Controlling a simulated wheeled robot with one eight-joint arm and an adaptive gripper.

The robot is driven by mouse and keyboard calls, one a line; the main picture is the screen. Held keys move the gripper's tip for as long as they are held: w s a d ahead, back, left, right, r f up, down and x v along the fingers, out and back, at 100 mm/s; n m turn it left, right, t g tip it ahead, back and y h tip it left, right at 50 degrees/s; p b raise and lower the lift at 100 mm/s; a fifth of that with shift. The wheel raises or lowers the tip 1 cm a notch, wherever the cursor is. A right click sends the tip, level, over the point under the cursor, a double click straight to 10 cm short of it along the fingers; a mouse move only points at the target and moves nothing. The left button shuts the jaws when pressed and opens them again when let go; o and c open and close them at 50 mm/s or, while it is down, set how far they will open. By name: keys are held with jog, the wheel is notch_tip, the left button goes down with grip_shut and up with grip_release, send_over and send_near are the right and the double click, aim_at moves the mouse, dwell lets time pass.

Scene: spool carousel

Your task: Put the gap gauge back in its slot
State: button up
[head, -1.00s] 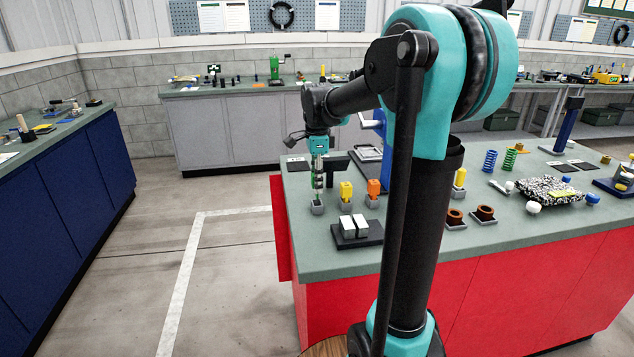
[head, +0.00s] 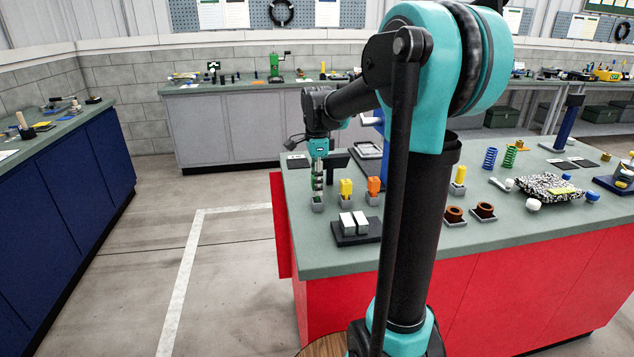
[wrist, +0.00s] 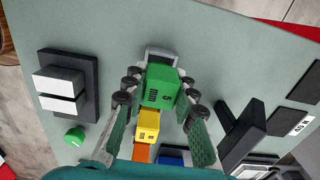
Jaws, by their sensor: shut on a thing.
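The gap gauge is not labelled; I take it to be the green block (wrist: 161,86) with dark marks on its top, between my fingers in the wrist view. My gripper (wrist: 160,79) is shut on it, one finger on each side. In the head view my gripper (head: 318,176) points down over a small grey square holder (head: 317,205) at the counter's left end. A grey holder (wrist: 161,54) also shows just beyond the green block in the wrist view. The block's lower end is hidden, so I cannot tell how deep it sits in the holder.
A yellow block (head: 346,188) and an orange block (head: 373,186) stand in grey holders close to the right. A dark base with two white blocks (head: 346,224) lies in front. A dark T-shaped stand (wrist: 242,135) is near my gripper's other side.

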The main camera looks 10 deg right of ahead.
jog(key=shift+f, duration=1.25)
jog(key=o, duration=1.1)
notch_tip(320, 180, up, 12)
jog(key=shift+r, duration=0.1)
jog(key=shift+s, duration=0.1)
